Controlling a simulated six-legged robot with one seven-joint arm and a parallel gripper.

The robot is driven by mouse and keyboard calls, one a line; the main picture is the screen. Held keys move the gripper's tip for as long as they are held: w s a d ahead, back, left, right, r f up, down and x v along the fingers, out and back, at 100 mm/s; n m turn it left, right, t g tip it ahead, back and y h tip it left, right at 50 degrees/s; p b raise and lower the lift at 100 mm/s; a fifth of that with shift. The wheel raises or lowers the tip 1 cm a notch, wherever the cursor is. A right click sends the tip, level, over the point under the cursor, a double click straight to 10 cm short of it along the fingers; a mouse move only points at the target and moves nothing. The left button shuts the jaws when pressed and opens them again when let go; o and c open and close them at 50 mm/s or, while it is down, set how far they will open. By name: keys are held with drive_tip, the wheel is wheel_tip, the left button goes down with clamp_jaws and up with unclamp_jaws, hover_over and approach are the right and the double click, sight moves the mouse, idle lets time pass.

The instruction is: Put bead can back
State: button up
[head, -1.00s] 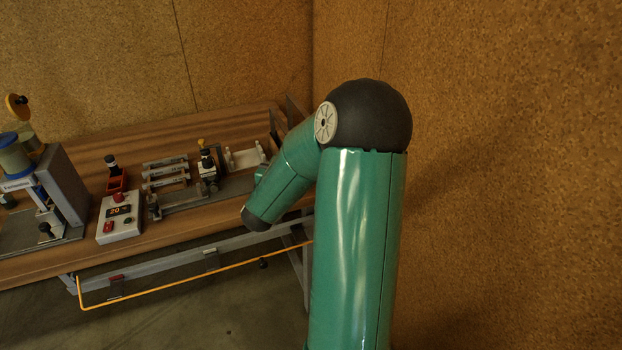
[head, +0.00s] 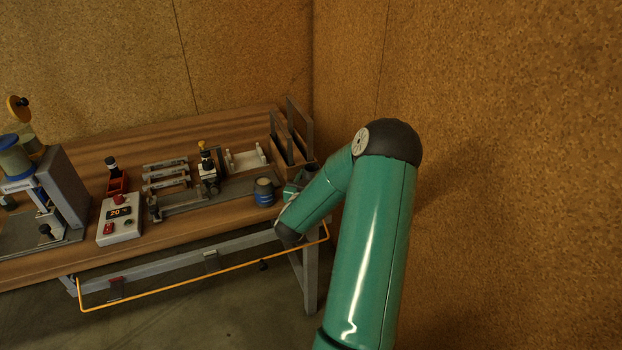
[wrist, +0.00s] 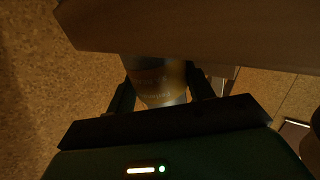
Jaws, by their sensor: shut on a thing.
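The bead can, a blue can with a pale top (head: 264,191), shows upright at the front right of the bench, just left of my gripper (head: 284,193). In the wrist view a can (wrist: 158,82) with faint lettering sits between my two fingers, and my gripper (wrist: 160,92) is shut on it. The can's upper end in that view meets a brown board edge (wrist: 200,30), which hides the rest. The wrist view is dark. I cannot tell whether the can touches the bench.
A wooden rack with upright panels (head: 291,150) stands behind my gripper at the bench's right end. A slide fixture (head: 200,197), a white control box (head: 120,218) and a press (head: 60,190) lie to the left. An orange rail (head: 200,283) runs along the front. A cork wall is close on the right.

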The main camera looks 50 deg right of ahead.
drive_tip(key=o, duration=0.8)
drive_tip(key=shift+f, duration=0.1)
